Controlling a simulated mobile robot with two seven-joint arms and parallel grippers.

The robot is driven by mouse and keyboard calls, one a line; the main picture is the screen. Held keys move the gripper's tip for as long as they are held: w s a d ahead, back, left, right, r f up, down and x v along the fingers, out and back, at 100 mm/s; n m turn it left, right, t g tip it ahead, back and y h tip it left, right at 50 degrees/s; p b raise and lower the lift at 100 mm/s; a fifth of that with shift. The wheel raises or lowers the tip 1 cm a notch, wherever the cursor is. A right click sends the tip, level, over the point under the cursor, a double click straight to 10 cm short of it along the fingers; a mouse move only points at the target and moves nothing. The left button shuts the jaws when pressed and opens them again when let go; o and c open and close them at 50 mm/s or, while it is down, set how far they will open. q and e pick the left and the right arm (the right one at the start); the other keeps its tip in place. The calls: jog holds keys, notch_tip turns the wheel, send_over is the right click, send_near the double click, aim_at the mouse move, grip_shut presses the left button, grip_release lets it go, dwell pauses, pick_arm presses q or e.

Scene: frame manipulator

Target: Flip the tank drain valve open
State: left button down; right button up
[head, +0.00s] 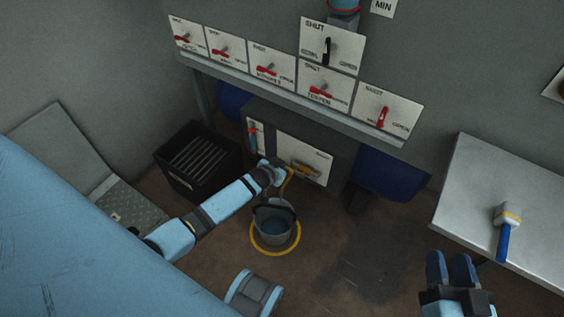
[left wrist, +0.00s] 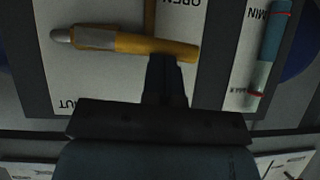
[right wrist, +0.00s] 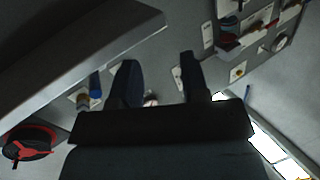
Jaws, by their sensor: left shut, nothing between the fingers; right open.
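The tank drain valve's yellow lever (head: 308,171) is on a white plate (head: 318,157) low on the dark tank front. In the left wrist view, the lever (left wrist: 125,43) lies crosswise with its grey tip at left. The plate reads OPEN at the top and "UT" at lower left, upside down. My left gripper (head: 283,173) is shut and empty, with its fingertips (left wrist: 166,62) at the lever's right part; I cannot tell whether they touch. My right gripper (head: 450,268) is open and empty near the bench; its spread fingers also show in the right wrist view (right wrist: 157,80).
A bucket (head: 274,225) stands in a yellow floor ring below the valve. A black crate (head: 190,185) is to the left. A panel row with red levers (head: 272,70) hangs above. A bench (head: 480,190) with a blue-handled brush (head: 505,235) is at right.

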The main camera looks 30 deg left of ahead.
pick_arm(q)
jog(key=shift+a+f, duration=0.15)
jog(key=shift+f, duration=0.1)
pick_arm(e)
jog(key=shift+d+f, duration=0.2)
jog(key=shift+f, duration=0.25)
pick_arm(q)
jog(key=w+r+p+v, duration=0.1)
jog(key=r+p+v, duration=0.1)
jog(key=p+v, duration=0.6)
jog(key=v, duration=0.4)
jog(key=shift+a+r, duration=0.25)
jog(key=shift+r, duration=0.1)
pick_arm(e)
jog(key=s+d+f+g+h, duration=0.3)
jog(key=d+f+g, duration=0.1)
jog(key=f, duration=0.2)
jog(key=shift+s+d+f, duration=0.15)
jog(key=shift+s+f, duration=0.15)
pick_arm(q)
jog(key=shift+s, duration=0.1)
